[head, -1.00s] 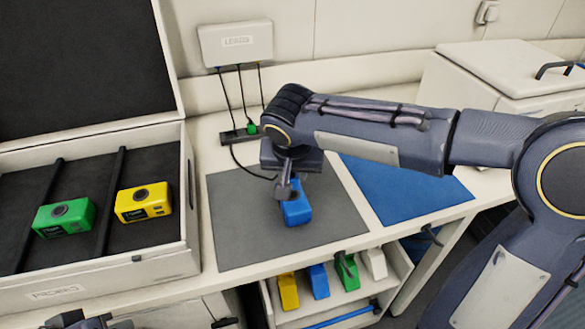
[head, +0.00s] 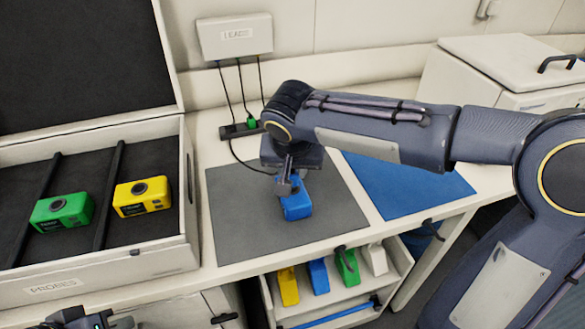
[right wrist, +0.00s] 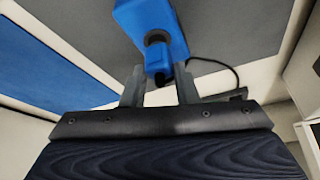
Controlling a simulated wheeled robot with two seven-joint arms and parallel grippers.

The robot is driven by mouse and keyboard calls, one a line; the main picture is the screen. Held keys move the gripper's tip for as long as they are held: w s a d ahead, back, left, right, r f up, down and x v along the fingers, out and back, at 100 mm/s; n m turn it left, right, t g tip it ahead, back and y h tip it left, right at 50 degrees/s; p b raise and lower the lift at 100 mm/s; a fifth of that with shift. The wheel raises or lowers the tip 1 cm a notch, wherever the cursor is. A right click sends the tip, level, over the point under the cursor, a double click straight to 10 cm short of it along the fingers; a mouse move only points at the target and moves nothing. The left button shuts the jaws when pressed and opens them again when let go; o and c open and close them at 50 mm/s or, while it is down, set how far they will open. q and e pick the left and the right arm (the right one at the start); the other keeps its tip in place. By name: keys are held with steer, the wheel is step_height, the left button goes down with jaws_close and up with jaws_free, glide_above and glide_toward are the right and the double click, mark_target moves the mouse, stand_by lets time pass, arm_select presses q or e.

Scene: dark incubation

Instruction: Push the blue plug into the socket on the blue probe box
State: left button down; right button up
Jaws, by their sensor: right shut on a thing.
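The blue probe box (head: 297,204) lies on the grey mat in the head view, just beside my right gripper's fingers. In the right wrist view the blue box (right wrist: 148,16) is at the top, with its dark round socket (right wrist: 157,37) facing my right gripper (right wrist: 160,90). The blue plug (right wrist: 158,61) sits between the fingers, which are shut on it. The plug lines up with the socket and appears to meet it; I cannot tell how deep it is in. My left gripper (head: 92,321) is only partly in view at the bottom left edge; its fingers are unclear.
An open case (head: 98,262) on the left holds a green probe box (head: 62,210) and a yellow probe box (head: 142,196). A white lead box (head: 235,37) with hanging cables is on the wall. A blue mat (head: 420,190) is clear. Several coloured items stand on the shelf below.

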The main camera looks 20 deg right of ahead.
jaws_close()
steer(key=shift+w+d, duration=0.1)
stand_by(0.4)
steer(key=shift+f+b, duration=0.45)
steer(key=shift+f, duration=0.15)
stand_by(1.0)
steer(key=o, duration=0.9)
jaws_free()
steer(key=shift+r, duration=0.1)
steer(key=v, duration=0.7)
steer(key=shift+r, duration=0.35)
